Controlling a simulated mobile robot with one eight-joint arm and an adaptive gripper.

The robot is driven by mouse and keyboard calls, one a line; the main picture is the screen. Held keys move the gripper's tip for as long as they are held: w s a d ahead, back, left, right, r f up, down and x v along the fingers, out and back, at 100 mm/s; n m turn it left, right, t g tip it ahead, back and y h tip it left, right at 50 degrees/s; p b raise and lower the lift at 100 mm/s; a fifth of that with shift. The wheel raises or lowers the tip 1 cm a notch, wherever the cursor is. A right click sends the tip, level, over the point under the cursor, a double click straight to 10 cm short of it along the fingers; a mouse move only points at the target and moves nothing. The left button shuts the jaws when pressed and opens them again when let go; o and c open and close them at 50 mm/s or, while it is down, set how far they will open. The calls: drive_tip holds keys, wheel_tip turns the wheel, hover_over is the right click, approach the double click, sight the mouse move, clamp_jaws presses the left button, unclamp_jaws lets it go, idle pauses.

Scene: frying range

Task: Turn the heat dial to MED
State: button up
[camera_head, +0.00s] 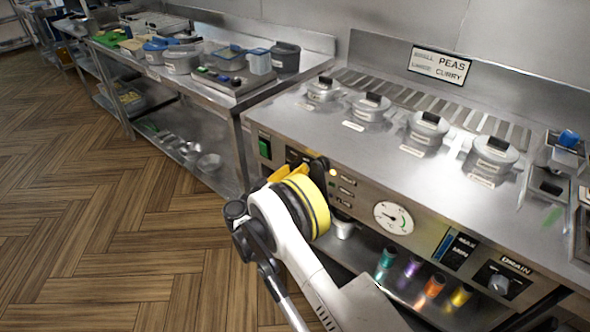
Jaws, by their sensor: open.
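The heat dial is not clearly visible; my gripper and wrist cover part of the control panel (370,190) on the front of the frying range. My gripper (302,168) is in front of the left part of this panel, close to it, and open. A column of small labels (346,192) shows just right of my wrist, with a lit yellow lamp (333,172) at its top. The label text is too small to read. I cannot tell whether my gripper touches a dial.
A round gauge (393,217) and a DRAIN knob (499,284) are further right on the panel. A green switch (264,148) is at the left. Several lidded pots (428,128) stand on the range top. Coloured bottles (435,286) stand on the lower shelf. The wooden floor at left is clear.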

drive_tip(key=v, duration=1.1)
drive_tip(key=shift+s+a, duration=0.25)
drive_tip(key=d+r+g+y, duration=0.1)
drive_tip(key=d+r, duration=0.3)
drive_tip(key=w+d+r+n+g+y, duration=0.1)
drive_tip(key=d+r+g, duration=0.1)
drive_tip(key=d+r, duration=0.3)
drive_tip(key=w+d+r+g, duration=0.1)
drive_tip(key=d+r, duration=0.3)
drive_tip(key=d, duration=0.1)
drive_tip(key=shift+w+d+r+g+y, duration=0.2)
drive_tip(key=shift+w+g+y, duration=0.1)
drive_tip(key=shift+y, duration=0.1)
drive_tip(key=s+d+r+g+y, duration=0.2)
drive_tip(key=s+d+r, duration=0.2)
drive_tip(key=s+d, duration=0.35)
drive_tip(key=s+d+r+g+y, duration=0.1)
drive_tip(key=s+d+r+y, duration=0.1)
drive_tip(key=s+d+r, duration=0.35)
drive_tip(key=s+d+f+y, duration=0.1)
drive_tip(key=s+y, duration=0.1)
drive_tip(key=s, duration=0.7)
drive_tip(key=s+f+y, duration=0.2)
drive_tip(key=s, duration=0.8)
drive_tip(key=shift+s+d+f+y, duration=0.15)
drive_tip(key=shift+d+f+y, duration=0.15)
drive_tip(key=shift+d, duration=0.1)
